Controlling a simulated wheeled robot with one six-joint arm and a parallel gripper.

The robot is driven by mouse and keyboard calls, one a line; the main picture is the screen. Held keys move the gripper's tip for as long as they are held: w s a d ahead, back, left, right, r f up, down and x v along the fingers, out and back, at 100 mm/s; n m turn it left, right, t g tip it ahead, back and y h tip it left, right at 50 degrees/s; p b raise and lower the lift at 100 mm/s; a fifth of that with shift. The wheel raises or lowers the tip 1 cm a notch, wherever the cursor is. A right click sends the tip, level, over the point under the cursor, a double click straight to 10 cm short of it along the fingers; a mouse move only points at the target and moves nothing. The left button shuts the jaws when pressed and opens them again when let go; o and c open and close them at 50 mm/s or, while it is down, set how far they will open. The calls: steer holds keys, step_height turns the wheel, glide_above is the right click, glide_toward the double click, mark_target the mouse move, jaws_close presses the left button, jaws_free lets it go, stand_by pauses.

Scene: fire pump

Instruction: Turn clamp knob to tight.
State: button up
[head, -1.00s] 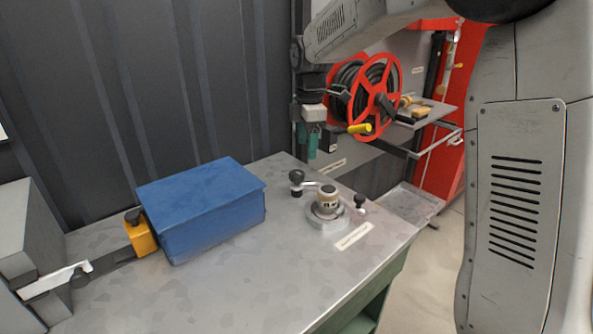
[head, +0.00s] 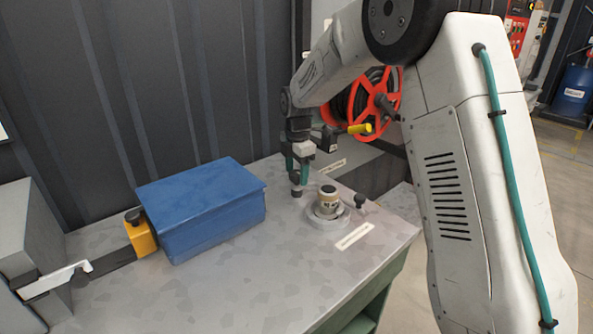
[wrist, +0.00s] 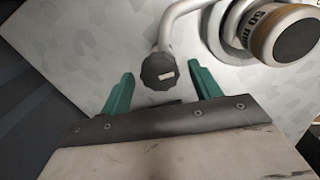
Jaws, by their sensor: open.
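A round grey fixture (head: 325,222) with a cream-and-brown capped cylinder (head: 327,199) stands on the metal bench. A smaller black knob (head: 360,200) stands at the fixture's right side. My gripper (wrist: 160,73) is open, its teal fingers on either side of the lobed knob, with gaps visible; I cannot tell which knob is the clamp knob. In the head view my gripper (head: 298,170) is above the bench and partly hides the lobed knob.
A blue box (head: 205,205) sits left on the bench (head: 270,290), beside a yellow clamp block (head: 141,235) with a black knob. A red hose reel (head: 378,100) is behind my arm. A label plate (head: 354,236) lies before the fixture. The front bench is clear.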

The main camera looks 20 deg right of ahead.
steer(key=c, duration=1)
